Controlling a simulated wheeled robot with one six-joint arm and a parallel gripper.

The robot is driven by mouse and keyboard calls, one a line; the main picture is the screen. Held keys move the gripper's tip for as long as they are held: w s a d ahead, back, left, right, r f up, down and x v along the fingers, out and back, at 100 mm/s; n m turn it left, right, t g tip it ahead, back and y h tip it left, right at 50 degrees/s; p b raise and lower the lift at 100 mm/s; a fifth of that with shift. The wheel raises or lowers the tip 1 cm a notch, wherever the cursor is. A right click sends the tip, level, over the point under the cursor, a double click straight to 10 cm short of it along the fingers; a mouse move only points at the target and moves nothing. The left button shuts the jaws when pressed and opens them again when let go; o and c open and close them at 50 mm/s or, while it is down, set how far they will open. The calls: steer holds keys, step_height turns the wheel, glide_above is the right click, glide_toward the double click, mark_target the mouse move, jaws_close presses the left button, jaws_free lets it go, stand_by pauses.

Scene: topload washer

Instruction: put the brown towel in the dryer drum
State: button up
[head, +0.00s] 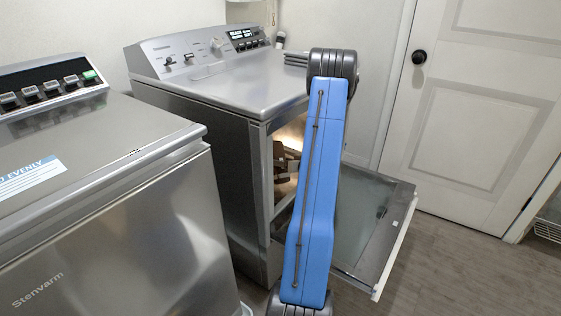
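The dryer (222,130) stands in the middle with its front door (372,232) swung open and down to the right. A lit opening (292,132) shows in its front, partly covered by my blue arm. Brownish shapes (281,165) show inside the opening; they may be the brown towel, but I cannot tell for sure. My gripper is not visible; the arm link stands upright in front of the dryer and hides much of the opening.
A topload washer (110,215) with a closed lid stands at the left, close to the dryer. A white room door (480,100) is at the back right. Grey floor (460,265) is clear to the right of the open dryer door.

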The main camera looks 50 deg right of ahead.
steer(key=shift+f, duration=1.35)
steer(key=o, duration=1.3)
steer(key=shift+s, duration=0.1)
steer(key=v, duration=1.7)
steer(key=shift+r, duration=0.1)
